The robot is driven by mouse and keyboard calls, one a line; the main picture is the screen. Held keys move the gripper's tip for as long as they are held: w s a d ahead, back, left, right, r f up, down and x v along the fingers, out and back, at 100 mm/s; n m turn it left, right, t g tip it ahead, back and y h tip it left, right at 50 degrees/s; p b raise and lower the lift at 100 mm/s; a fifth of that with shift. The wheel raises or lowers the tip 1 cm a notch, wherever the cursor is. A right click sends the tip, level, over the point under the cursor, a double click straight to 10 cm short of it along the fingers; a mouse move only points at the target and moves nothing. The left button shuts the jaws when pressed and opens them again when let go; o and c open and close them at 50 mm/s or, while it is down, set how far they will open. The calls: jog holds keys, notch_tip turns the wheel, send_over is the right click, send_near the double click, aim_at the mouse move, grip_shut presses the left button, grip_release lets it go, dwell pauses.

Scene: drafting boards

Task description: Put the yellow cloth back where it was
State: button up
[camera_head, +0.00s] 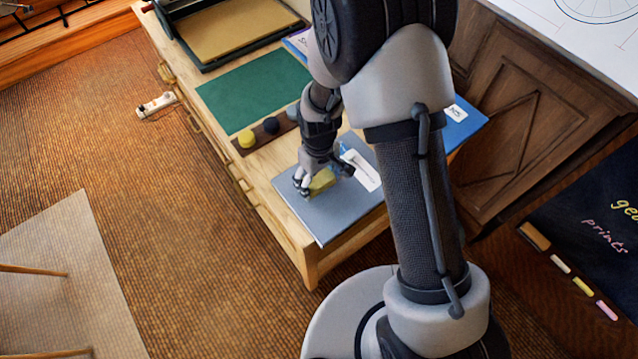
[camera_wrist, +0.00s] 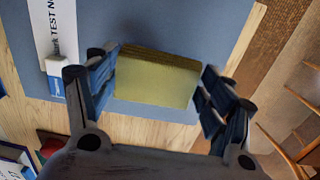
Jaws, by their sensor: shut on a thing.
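The yellow cloth (camera_head: 322,182), a folded pad, is between the fingers of my gripper (camera_head: 325,178) over a grey-blue mat (camera_head: 318,220) at the near end of the wooden table. In the wrist view the cloth (camera_wrist: 155,85) spans between the two fingertips of my gripper (camera_wrist: 155,88), which is shut on it. Whether the cloth touches the mat or hangs just above it, I cannot tell. A white strip with printed lettering and a blue end (camera_wrist: 50,35) lies on the mat beside the left finger.
Behind are a green mat (camera_head: 250,90) and a tray (camera_head: 240,35). A blue item (camera_head: 462,122) lies to the right. The table's front edge is close.

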aim_at(319, 181)
jog(key=shift+f, duration=1.15)
jog(key=shift+f+b, duration=0.2)
jog(key=shift+b, duration=0.15)
jog(key=o, duration=1)
jog(key=shift+c, duration=0.2)
notch_tip(319, 181, up, 13)
jog(key=p, duration=0.4)
jog(key=shift+f, duration=0.2)
